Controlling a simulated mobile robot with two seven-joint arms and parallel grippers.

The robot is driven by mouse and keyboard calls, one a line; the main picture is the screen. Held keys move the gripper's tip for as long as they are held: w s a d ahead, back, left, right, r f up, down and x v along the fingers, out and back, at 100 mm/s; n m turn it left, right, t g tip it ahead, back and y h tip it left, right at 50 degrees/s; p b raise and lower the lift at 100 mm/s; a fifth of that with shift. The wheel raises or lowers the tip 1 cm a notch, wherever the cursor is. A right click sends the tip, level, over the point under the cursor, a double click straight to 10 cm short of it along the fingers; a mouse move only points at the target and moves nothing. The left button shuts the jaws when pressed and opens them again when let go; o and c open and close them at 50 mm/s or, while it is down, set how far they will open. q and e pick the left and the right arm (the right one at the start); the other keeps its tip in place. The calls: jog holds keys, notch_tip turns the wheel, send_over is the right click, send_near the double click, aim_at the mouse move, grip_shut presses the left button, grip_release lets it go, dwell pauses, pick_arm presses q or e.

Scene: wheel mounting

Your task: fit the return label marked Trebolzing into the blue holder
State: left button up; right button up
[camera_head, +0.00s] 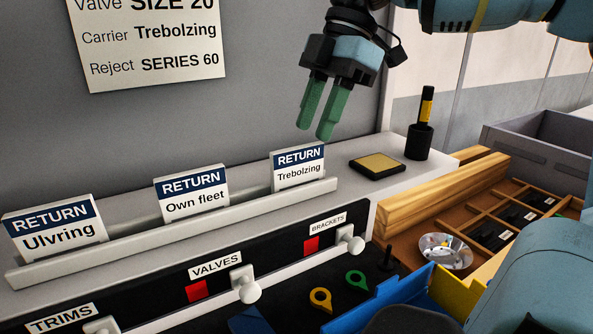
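The return label marked Trebolzing (299,172) is a white card with a dark blue RETURN band. It stands upright at the right end of a pale rail (180,232). My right gripper (315,130) hangs just above and slightly right of this label, green fingers pointing down. The fingers are apart with nothing between them, and they do not appear to touch the label. A blue open-topped piece (385,302) shows at the bottom, partly covered; I cannot tell whether it is the blue holder. My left gripper is not in view.
Labels Ulvring (55,233) and Own fleet (191,195) stand in the same rail. A notice (150,40) hangs behind. A yellow-topped pad (377,165) and a black cup with a marker (419,142) stand right. A wooden compartment tray (490,225) and metal bowl (445,251) lie lower right.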

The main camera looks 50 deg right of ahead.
aim_at(303, 146)
jog(key=shift+w+x, duration=0.15)
jog(key=shift+x, duration=1.25)
jog(key=shift+w+x, duration=0.15)
jog(key=shift+x, duration=1.2)
grip_shut()
